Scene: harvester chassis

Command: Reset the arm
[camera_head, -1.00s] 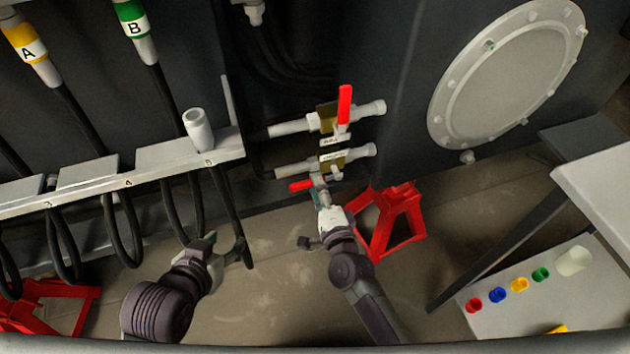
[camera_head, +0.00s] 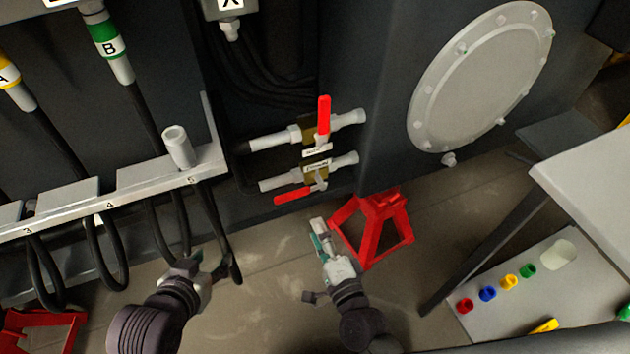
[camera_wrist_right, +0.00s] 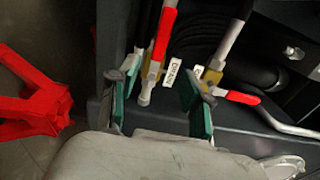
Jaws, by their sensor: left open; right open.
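My right gripper (camera_head: 318,238) is open and empty over the floor, below the two valves in the head view. In the right wrist view its green-padded fingers (camera_wrist_right: 160,103) stand apart with nothing between them. The upper valve's red handle (camera_head: 324,118) points up, across its pipe. The lower valve's red handle (camera_head: 292,197) lies roughly along its pipe. Both handles also show beyond the fingers in the right wrist view. My left gripper (camera_head: 222,268) is open near the black hose loop under slot 5; I cannot tell whether it touches the hose.
A red jack stand (camera_head: 372,228) stands just right of my right gripper. A white shelf (camera_head: 140,180) with hanging hoses is at the left. A board (camera_head: 530,290) with coloured caps lies at the lower right. Floor between the grippers is clear.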

